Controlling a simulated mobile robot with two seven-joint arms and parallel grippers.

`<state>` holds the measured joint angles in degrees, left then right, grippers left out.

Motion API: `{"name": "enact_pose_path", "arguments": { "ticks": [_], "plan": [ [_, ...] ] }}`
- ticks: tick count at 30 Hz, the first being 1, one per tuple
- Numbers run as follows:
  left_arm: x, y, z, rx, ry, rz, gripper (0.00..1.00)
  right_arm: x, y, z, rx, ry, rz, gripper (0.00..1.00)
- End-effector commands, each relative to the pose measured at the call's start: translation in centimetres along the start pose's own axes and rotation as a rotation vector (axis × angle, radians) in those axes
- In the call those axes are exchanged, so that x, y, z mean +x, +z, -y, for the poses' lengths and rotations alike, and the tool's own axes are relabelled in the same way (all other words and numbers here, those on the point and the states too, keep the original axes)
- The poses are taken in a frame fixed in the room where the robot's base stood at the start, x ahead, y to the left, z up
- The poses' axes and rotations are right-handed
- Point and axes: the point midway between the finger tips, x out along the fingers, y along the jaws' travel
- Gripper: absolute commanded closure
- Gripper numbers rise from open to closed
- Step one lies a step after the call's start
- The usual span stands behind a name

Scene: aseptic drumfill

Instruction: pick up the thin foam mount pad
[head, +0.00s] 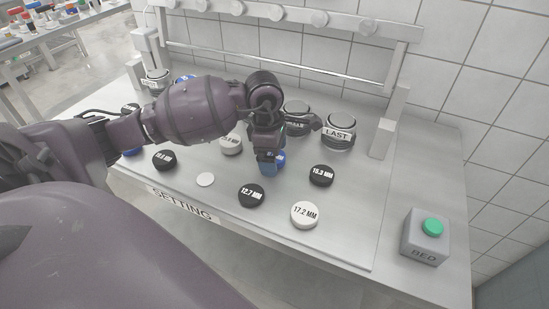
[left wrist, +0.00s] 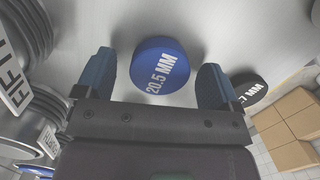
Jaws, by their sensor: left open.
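Several round pads with size labels lie on the steel bench. No label says "thin foam mount pad", so I cannot tell which one it is. My left gripper (head: 268,167) points down over the bench, open. In the left wrist view its two fingers stand either side of a blue pad (left wrist: 160,65) marked 20.5 MM, apart from it. In the head view the gripper partly hides this blue pad (head: 281,158). Nearby lie black pads marked 12.7 MM (head: 251,196) and 15.3 MM (head: 321,175), and a white one marked 17.2 MM (head: 305,215). My right gripper is not in view.
A jar marked LAST (head: 338,131) and another jar (head: 297,112) stand behind the gripper. A small plain white disc (head: 205,180), a white pad (head: 231,145) and a black pad (head: 164,159) lie left. A green-button box (head: 425,238) is at right.

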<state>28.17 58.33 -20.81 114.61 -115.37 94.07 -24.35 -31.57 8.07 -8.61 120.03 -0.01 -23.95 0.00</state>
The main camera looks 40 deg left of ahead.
Motion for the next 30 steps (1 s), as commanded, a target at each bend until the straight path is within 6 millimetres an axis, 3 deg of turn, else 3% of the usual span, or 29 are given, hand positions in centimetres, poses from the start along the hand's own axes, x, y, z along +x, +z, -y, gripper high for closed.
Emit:
{"name": "enact_pose_path", "arguments": {
  "ticks": [3,14,24,30],
  "plan": [
    [-0.1,0.0,0.0,0.0,0.001,0.0,0.12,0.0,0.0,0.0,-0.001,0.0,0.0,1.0],
    [-0.1,0.0,0.0,0.0,0.0,0.0,0.65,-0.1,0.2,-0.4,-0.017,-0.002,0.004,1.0],
    [-0.3,0.0,0.0,0.0,0.001,0.0,0.65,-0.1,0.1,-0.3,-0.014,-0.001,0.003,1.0],
    [-2.5,0.3,-0.1,0.002,0.007,0.001,0.65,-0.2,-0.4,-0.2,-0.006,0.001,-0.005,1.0]
  ]
}}
